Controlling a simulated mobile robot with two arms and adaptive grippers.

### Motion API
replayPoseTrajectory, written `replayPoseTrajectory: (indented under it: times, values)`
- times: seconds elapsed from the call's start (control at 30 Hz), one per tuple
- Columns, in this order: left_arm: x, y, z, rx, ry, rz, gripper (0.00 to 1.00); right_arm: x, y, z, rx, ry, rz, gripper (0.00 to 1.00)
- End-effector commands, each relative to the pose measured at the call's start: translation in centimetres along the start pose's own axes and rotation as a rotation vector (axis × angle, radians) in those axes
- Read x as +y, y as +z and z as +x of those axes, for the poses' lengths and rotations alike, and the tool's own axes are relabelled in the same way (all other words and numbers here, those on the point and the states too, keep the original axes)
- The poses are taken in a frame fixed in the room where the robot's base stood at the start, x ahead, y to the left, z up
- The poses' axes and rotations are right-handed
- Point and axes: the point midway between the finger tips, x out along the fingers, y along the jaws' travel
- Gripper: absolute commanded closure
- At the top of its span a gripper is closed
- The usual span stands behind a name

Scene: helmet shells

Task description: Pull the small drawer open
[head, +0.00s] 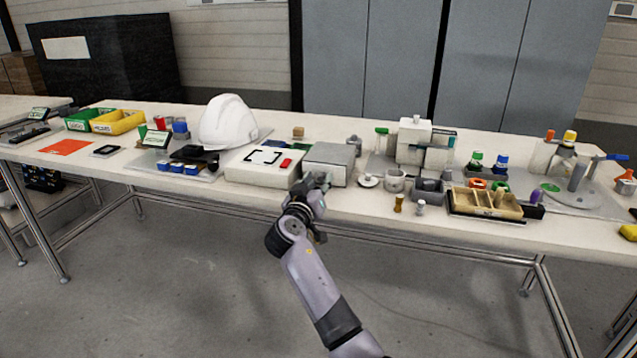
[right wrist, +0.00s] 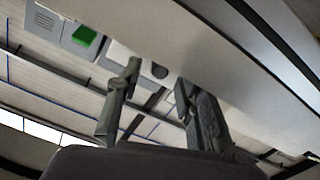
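The small drawer unit is a grey metal box (head: 330,154) on the bench, just right of a flat white box. Its front faces me and is partly hidden by my right gripper. I cannot make out a gap at the drawer. My right gripper (head: 318,183) is at the lower left of that front, at the bench's front edge. In the right wrist view my right gripper (right wrist: 157,88) has its two fingers apart. A pale surface with a dark round spot (right wrist: 159,70) shows between and beyond the fingertips; I cannot tell whether they touch it. My left gripper is not in view.
The flat white box (head: 250,173) stands left of the drawer unit, with a white helmet (head: 229,123) behind it. Small metal pots (head: 395,181) and a wooden tray (head: 487,204) stand to the right. The floor before the bench (head: 130,285) is clear.

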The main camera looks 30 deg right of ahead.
Motion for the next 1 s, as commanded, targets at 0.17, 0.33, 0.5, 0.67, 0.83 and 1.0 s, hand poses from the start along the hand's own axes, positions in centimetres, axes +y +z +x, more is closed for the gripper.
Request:
replayPoseTrajectory:
  times: [0.17,0.33,0.5,0.67,0.83,1.0]
  values:
    - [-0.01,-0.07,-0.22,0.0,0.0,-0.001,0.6,0.02,0.02,0.41,0.0,0.0,0.0,0.66]
    - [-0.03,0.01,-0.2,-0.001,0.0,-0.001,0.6,0.02,0.02,0.38,0.0,0.0,-0.001,0.66]
    - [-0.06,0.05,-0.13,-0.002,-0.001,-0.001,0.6,0.01,0.03,0.36,-0.001,0.0,-0.001,0.78]
    - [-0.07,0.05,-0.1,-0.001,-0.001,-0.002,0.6,0.01,0.03,0.35,-0.001,0.0,-0.001,0.88]
    - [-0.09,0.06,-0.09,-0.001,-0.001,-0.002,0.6,0.0,0.03,0.34,-0.001,0.0,-0.001,1.0]
    - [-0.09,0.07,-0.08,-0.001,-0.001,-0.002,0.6,-0.01,0.04,0.34,-0.001,0.0,-0.001,1.0]
